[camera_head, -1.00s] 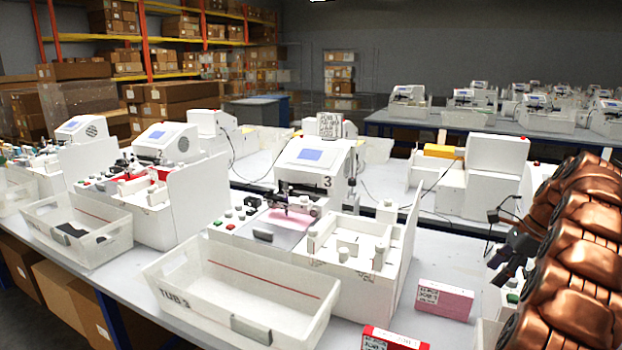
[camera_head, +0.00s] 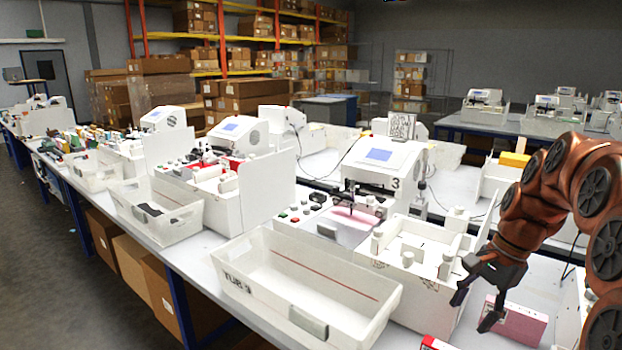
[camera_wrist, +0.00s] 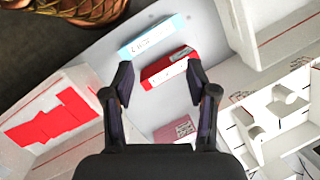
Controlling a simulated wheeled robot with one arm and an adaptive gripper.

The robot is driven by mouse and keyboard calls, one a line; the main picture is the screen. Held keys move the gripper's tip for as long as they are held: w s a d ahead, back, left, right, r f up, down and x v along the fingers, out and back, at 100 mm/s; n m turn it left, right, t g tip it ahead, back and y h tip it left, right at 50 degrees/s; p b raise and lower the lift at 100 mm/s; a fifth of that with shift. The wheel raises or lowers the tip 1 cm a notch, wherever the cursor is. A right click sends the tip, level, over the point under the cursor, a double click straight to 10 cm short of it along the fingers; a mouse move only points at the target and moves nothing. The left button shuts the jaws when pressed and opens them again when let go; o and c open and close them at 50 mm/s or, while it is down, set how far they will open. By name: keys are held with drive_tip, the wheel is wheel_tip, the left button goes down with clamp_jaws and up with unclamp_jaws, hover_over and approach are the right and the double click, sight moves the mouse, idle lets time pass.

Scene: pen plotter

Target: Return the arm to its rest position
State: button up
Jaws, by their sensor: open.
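My copper-coloured arm (camera_head: 540,190) comes in from the right in the head view and hangs bent over the bench. My gripper (camera_head: 474,310) is open and points down, with its fingers in front of a pink box (camera_head: 517,325). In the wrist view my gripper (camera_wrist: 160,72) has its two dark fingers spread with nothing held between them. A red box (camera_wrist: 168,68) shows between and beyond the fingertips, and a light blue box (camera_wrist: 153,38) lies past it. The pink box (camera_wrist: 174,130) shows partly behind the gripper.
The white tub marked TUB 3 (camera_head: 235,286) stands at the bench front. The plotter numbered 3 (camera_head: 385,162) is behind it, with a white compartment tray (camera_head: 420,270) close left of my gripper. In the wrist view a white container (camera_wrist: 20,95) with red pieces is at left.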

drive_tip(key=s+a+f+n+h, duration=0.1)
drive_tip(key=s+a+f+n, duration=0.2)
drive_tip(key=s, duration=0.5)
drive_tip(key=s+a+f+n+g+h, duration=0.1)
drive_tip(key=s+a+f+n, duration=0.2)
drive_tip(key=s+a+n, duration=0.3)
drive_tip(key=s+a+f+n+h+b, duration=0.1)
drive_tip(key=s+a+f+n, duration=0.2)
drive_tip(key=s, duration=0.8)
drive_tip(key=shift+s+a+f+n+g, duration=0.25)
drive_tip(key=shift+s+a+n+g, duration=0.15)
drive_tip(key=shift+a+n, duration=0.5)
